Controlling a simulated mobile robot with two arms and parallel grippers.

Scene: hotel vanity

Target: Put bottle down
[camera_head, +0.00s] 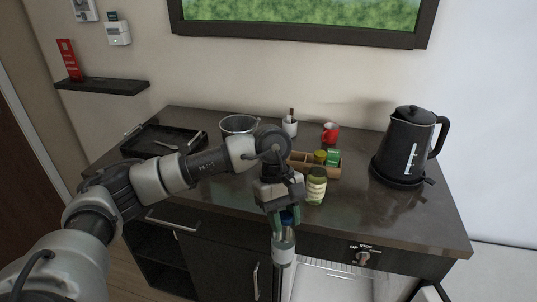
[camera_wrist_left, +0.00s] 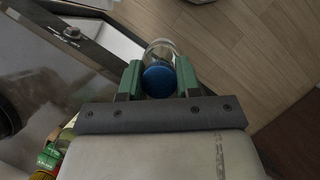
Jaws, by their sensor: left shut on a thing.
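A clear bottle with a blue cap (camera_head: 283,246) hangs upright from my left gripper (camera_head: 286,218). In the left wrist view the blue cap (camera_wrist_left: 158,80) sits between the green fingers of my left gripper (camera_wrist_left: 159,79), which is shut on the bottle at its top. The bottle is in front of the counter's front edge, over the open lower compartment's area, apart from the counter top (camera_head: 235,193). Its base seems to touch nothing, though depth is hard to judge. My right gripper is not in view.
A green-labelled bottle (camera_head: 316,187) stands near the counter's front, close to my left gripper. Behind are a wooden organizer (camera_head: 300,167), red mug (camera_head: 330,133), metal bucket (camera_head: 238,124) and black tray (camera_head: 151,141). A black kettle (camera_head: 405,146) stands right. An open white-lined fridge (camera_head: 330,283) lies below.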

